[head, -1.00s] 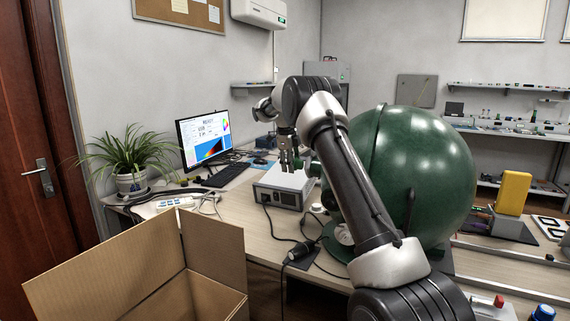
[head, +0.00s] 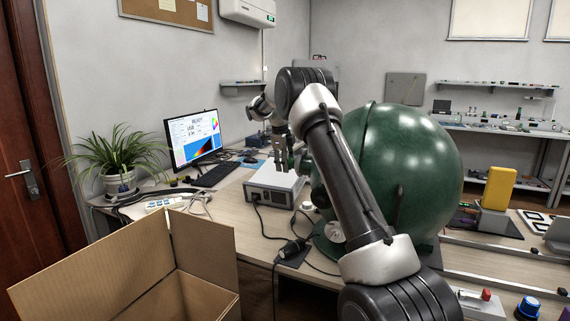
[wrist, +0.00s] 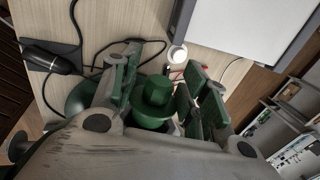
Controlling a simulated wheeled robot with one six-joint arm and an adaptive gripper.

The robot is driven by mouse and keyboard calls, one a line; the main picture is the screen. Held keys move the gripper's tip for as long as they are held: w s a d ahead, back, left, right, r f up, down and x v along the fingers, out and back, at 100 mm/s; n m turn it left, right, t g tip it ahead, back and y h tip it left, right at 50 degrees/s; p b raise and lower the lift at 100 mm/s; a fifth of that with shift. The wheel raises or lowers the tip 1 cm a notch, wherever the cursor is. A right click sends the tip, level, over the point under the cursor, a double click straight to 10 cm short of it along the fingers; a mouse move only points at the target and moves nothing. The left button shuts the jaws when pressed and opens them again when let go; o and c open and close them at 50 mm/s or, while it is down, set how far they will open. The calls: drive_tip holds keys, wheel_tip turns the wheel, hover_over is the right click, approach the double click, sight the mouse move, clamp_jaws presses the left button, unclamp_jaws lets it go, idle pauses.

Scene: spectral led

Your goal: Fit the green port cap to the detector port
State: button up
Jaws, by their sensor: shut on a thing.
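The green port cap (wrist: 155,92), a round knob on a wider flange, sits between my gripper's fingers (wrist: 158,92) in the wrist view. My gripper is shut on it. In the head view my gripper (head: 283,158) points down beside the left side of the large dark green sphere (head: 415,165). Part of the sphere's green surface (wrist: 85,97) shows left of the fingers in the wrist view. The detector port is not clearly visible; the cap, fingers and arm hide that area, so I cannot tell whether the cap touches it.
A grey instrument box (head: 272,185) stands on the bench just below my gripper. A small white round piece (wrist: 176,54) and loose cables lie nearby. A monitor (head: 192,138) and plant (head: 118,160) stand left. An open cardboard box (head: 130,265) is in front.

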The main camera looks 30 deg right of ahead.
sight(295, 163)
drive_tip(key=shift+s+d, duration=0.9)
drive_tip(key=shift+s, duration=0.25)
drive_tip(key=shift+s+d, duration=0.1)
idle(0.7)
drive_tip(key=shift+s+d, duration=0.25)
drive_tip(key=shift+s, duration=0.1)
drive_tip(key=o, duration=1)
drive_tip(key=v, duration=1.1)
drive_tip(key=shift+r, duration=0.4)
